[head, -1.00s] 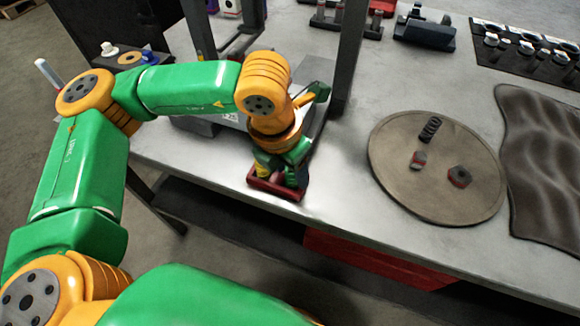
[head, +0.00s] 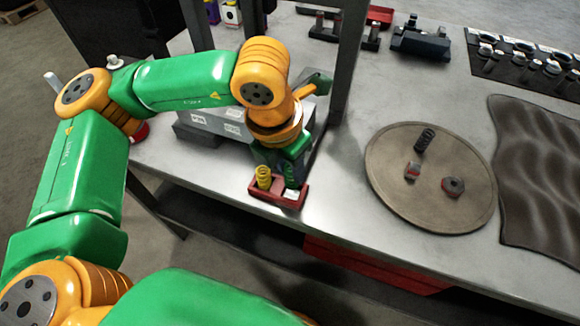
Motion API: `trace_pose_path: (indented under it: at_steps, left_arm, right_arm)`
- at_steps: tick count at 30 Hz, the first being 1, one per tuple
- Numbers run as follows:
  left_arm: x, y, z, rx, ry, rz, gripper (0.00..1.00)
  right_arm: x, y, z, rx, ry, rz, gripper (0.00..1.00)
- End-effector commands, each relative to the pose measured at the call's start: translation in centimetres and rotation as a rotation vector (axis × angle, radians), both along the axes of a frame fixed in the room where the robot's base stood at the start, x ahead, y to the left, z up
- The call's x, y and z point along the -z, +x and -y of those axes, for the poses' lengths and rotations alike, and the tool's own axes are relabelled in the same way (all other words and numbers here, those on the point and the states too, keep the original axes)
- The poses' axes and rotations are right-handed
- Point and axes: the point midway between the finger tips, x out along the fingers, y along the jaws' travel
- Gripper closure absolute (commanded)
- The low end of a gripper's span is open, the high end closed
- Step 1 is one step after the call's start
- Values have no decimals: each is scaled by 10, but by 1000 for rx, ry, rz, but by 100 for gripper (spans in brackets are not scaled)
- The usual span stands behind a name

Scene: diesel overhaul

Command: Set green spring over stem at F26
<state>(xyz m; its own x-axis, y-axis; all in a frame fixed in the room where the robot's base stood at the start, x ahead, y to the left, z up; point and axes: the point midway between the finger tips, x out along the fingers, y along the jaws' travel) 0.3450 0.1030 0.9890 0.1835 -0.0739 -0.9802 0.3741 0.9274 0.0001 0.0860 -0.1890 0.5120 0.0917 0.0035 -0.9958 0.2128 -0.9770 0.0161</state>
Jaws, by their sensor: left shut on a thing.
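My left gripper (head: 292,162) points down at the red tray (head: 264,194) near the front edge of the bench. It is shut on the green spring (head: 290,180), which is upright at the tray's right part, just under the gripper. I cannot tell whether the spring still touches the tray. A yellow spring (head: 263,177) stands to its left in the tray. A grey block with white labels (head: 215,125) lies behind, partly hidden by my arm. The labels are too small to read, and I cannot make out the stem at F26. My right gripper is not in view.
A round brown mat (head: 432,207) on the right holds a dark spring (head: 425,140) and two small red-and-grey parts. A dark wavy mat (head: 535,170) lies farther right. A dark upright post (head: 348,65) stands behind my gripper. The bench between tray and round mat is clear.

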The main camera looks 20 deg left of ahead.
Motion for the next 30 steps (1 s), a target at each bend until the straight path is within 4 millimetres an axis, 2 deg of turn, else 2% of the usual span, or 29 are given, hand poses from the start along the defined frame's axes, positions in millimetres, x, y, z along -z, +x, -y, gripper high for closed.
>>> trace_pose_path:
  at_steps: [21, 30]
  left_arm:
    - [-53, 0, 0, 0, 0, 1, 100]
    - [-59, 0, 0, 0, 0, 0, 100]
  right_arm:
    - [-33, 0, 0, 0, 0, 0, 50]
    - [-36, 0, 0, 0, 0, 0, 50]
